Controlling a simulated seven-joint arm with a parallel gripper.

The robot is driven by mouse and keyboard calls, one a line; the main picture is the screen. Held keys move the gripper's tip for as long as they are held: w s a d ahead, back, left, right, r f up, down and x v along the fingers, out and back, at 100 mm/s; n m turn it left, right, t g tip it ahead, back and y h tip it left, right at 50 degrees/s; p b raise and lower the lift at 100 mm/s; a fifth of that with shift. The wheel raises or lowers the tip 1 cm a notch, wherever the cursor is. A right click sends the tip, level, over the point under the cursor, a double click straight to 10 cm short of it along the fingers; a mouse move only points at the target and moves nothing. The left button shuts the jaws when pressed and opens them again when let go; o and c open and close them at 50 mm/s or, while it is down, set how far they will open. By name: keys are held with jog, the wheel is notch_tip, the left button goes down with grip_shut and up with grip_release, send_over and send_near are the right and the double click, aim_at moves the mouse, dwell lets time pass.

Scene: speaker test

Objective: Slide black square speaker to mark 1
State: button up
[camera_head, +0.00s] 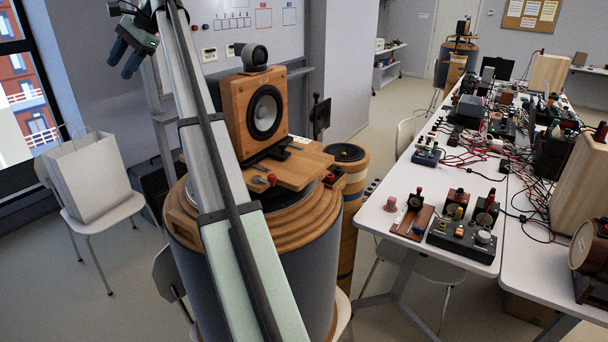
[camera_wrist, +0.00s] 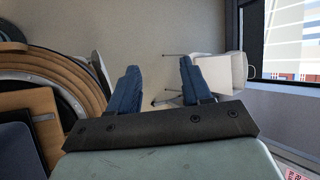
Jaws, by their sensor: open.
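A wooden box speaker (camera_head: 263,110) with a dark round driver stands on a wooden board (camera_head: 300,165) atop a round wood-rimmed pedestal (camera_head: 322,205). Its front is squarish, but its casing looks brown, not black. A dark flat-sided shape (camera_wrist: 20,150) lies at the lower left of the wrist view, by the wooden board; I cannot tell whether it is the black speaker. I cannot make out mark 1. My gripper (camera_head: 126,58) is open and empty, up in the air left of the speaker. In the wrist view its blue fingers (camera_wrist: 158,75) are apart with floor beyond.
A small dark rounded device (camera_head: 251,56) sits on the speaker. A chair with a pale bag (camera_head: 88,175) stands at the left. A white table (camera_head: 465,255) crowded with boxes and cables fills the right. A whiteboard (camera_head: 235,35) is behind. My arm crosses before the pedestal.

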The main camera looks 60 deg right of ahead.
jog(key=s+d+r+m+t+h, duration=0.1)
jog(key=s+d+r+h, duration=0.1)
jog(key=s+d+r, duration=0.5)
jog(key=s+d+r+t+h, duration=0.2)
jog(key=s+d+r+h, duration=0.1)
jog(key=s+d, duration=0.8)
jog(key=s+d+f+m+g+h, duration=0.1)
jog(key=s+d+f, duration=0.15)
jog(key=d, duration=0.45)
jog(key=s+d+f+m+h, duration=0.1)
jog(key=s+d, duration=0.3)
jog(key=d, duration=0.3)
jog(key=s+d+f+m+g, duration=0.1)
jog(key=s+d+f, duration=0.2)
jog(key=d+f, duration=0.3)
jog(key=s+d+f+m+g, duration=0.1)
jog(key=s+d+f, duration=0.3)
jog(key=d, duration=0.4)
jog(key=m+g+y, duration=0.1)
jog(key=m+g, duration=0.4)
jog(key=m, duration=0.2)
send_over(420, 188)
notch_tip(420, 188, down, 35)
notch_tip(420, 188, down, 14)
jog(key=shift+r, duration=0.1)
jog(key=shift+c, duration=0.2)
grip_shut()
